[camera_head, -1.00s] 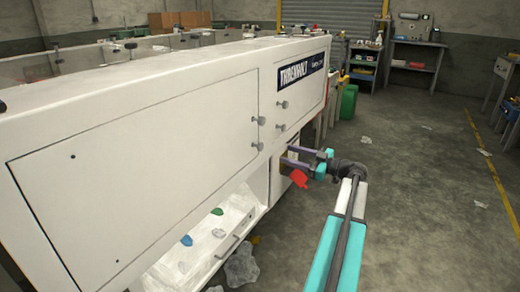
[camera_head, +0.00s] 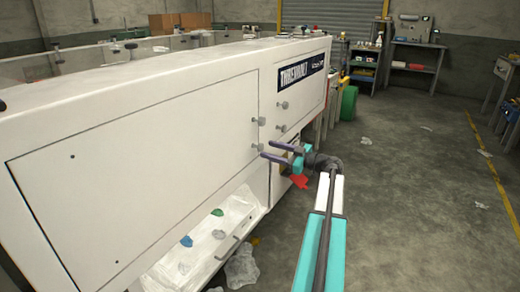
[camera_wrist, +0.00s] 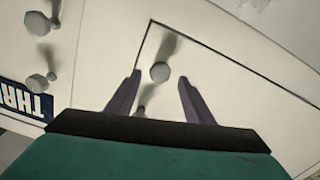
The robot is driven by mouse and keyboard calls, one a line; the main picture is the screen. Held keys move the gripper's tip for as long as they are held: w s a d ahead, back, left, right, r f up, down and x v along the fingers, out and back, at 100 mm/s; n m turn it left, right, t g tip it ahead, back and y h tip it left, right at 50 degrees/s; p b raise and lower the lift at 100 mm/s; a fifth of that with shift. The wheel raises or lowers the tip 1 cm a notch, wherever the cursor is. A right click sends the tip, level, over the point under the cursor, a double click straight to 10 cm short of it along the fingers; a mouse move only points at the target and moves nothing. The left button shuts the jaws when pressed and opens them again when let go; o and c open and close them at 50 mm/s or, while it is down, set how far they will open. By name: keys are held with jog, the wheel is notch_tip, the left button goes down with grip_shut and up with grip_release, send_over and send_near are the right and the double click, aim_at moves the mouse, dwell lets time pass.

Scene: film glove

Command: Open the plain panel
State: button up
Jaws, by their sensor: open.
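The plain panel (camera_head: 135,150) is the large white unlabelled door on the left of the machine's front, and it lies flush and closed. Two grey knobs sit near its right edge, an upper knob (camera_head: 261,121) and a lower knob (camera_head: 256,147). My gripper (camera_head: 267,150) is open, its two dark fingers pointing left at the lower knob. In the wrist view one knob (camera_wrist: 160,72) shows between and beyond the fingertips, with a panel corner past it. Another knob (camera_wrist: 140,112) is partly hidden near the gripper's base. I cannot tell whether the fingers touch a knob.
A labelled panel (camera_head: 310,95) with its own knobs is just right of the plain one. Below is an open bay (camera_head: 210,240) holding coloured pieces. A red piece (camera_head: 299,181) lies under my gripper. The floor at right is mostly clear.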

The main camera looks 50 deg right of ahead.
aim_at(262, 148)
jog(key=shift+x, duration=2.65)
